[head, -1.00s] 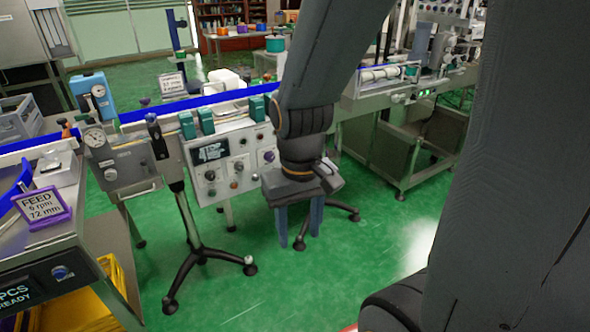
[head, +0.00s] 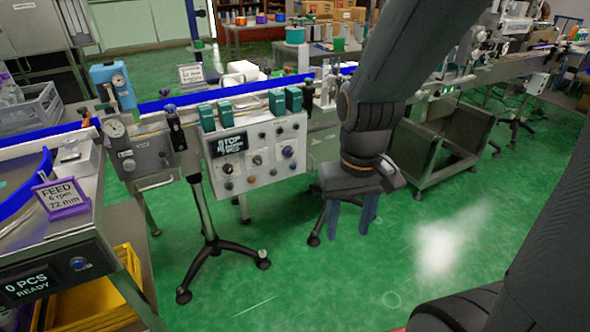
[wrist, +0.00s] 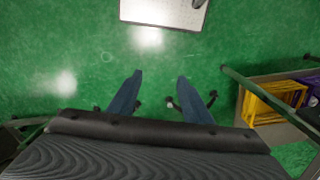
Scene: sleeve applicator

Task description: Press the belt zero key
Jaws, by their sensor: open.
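The control panel (head: 262,172), a pale grey box with a small dark screen, knobs and buttons, hangs on the front of the conveyor in the head view. Its screen (head: 228,144) shows "STOP" in large letters, with smaller text below. I cannot tell which control is the belt zero key, as the labels are too small to read. My gripper (head: 350,222) hangs to the right of the panel, apart from it, fingers pointing down. Its two blue fingers are open and empty. In the wrist view my gripper (wrist: 160,100) shows above green floor, and the panel is out of sight.
The conveyor (head: 240,100) with a blue edge runs behind the panel. A black tripod stand (head: 212,245) is below it. At left stand a feed table with a purple-framed sign (head: 62,197) and a yellow bin (head: 105,290). Open green floor lies in front.

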